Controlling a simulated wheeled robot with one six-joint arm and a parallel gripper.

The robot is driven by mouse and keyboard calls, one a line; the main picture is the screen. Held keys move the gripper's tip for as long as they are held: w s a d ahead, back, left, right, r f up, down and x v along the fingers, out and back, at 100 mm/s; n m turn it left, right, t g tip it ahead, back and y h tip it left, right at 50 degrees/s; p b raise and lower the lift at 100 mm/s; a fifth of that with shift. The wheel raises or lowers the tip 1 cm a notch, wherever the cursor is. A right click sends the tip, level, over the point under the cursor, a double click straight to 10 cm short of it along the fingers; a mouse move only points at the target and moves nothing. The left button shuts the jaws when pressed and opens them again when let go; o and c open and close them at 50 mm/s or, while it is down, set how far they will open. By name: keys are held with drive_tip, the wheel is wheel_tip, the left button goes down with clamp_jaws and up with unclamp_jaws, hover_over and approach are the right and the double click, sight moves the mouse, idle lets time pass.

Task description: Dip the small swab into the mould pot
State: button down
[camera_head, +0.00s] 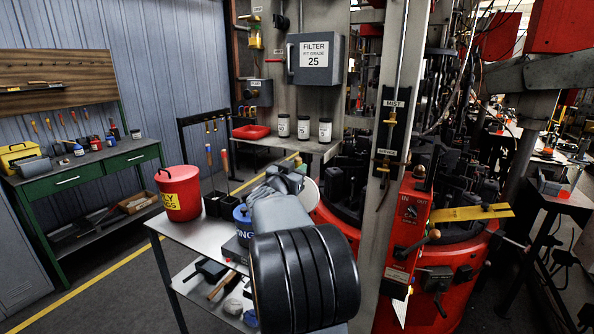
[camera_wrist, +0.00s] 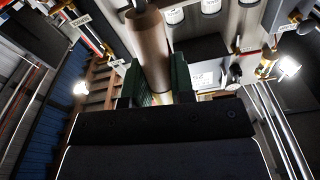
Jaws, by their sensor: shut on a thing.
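In the wrist view my gripper (camera_wrist: 156,75) has its two green-padded fingers closed on a round brown wooden handle, which I take to be the small swab (camera_wrist: 148,45). The handle runs up past the fingers to the top of the picture; its swab end is not visible. In the head view my arm covers the gripper and the held swab. A blue pot (camera_head: 241,214), perhaps the mould pot, stands on the metal cart beside my arm, which partly hides it. Its lettering is only partly readable.
The cart (camera_head: 192,238) also bears a red lidded bucket (camera_head: 179,193) and black holders (camera_head: 216,205) with a blue-handled and a red-handled tool standing up. A grey post and red control box (camera_head: 409,220) stand right of my arm. Floor is clear at left.

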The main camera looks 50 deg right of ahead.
drive_tip(key=shift+r, duration=0.1)
wheel_tip(320, 180, up, 8)
drive_tip(key=p, duration=0.7)
drive_tip(key=shift+p, duration=0.4)
